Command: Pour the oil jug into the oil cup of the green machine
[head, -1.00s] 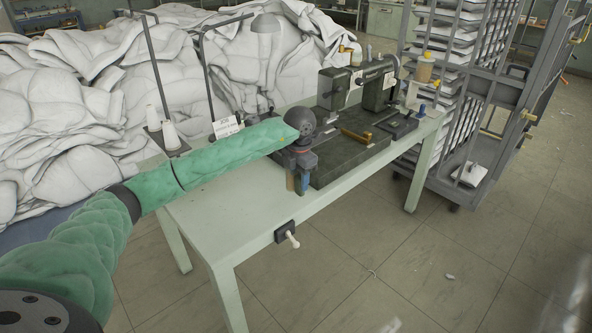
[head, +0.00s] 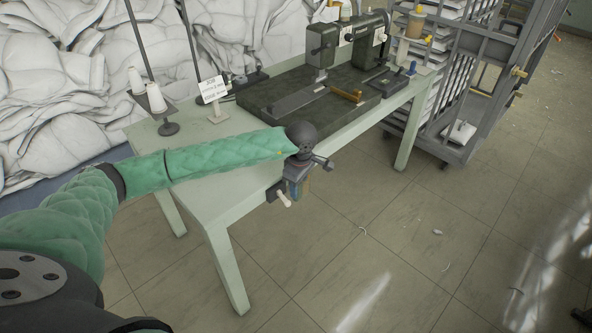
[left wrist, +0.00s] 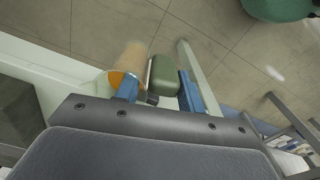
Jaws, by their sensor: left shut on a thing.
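The dark green machine (head: 352,45) stands on a dark base plate (head: 290,97) on the pale green table. My left gripper (head: 296,188) is in front of the table's front edge, left of the machine. In the left wrist view, its blue fingers (left wrist: 158,92) are shut on a dark green block-shaped part, which looks like the handle of the oil jug. In the head view the jug is mostly hidden by the gripper. I cannot pick out the oil cup for sure.
The pale green table (head: 215,175) has thread cones (head: 155,98) on a stand and a small sign (head: 213,90). A grey rack trolley (head: 485,75) stands beyond, white duvets (head: 60,110) behind. The front floor is mostly clear.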

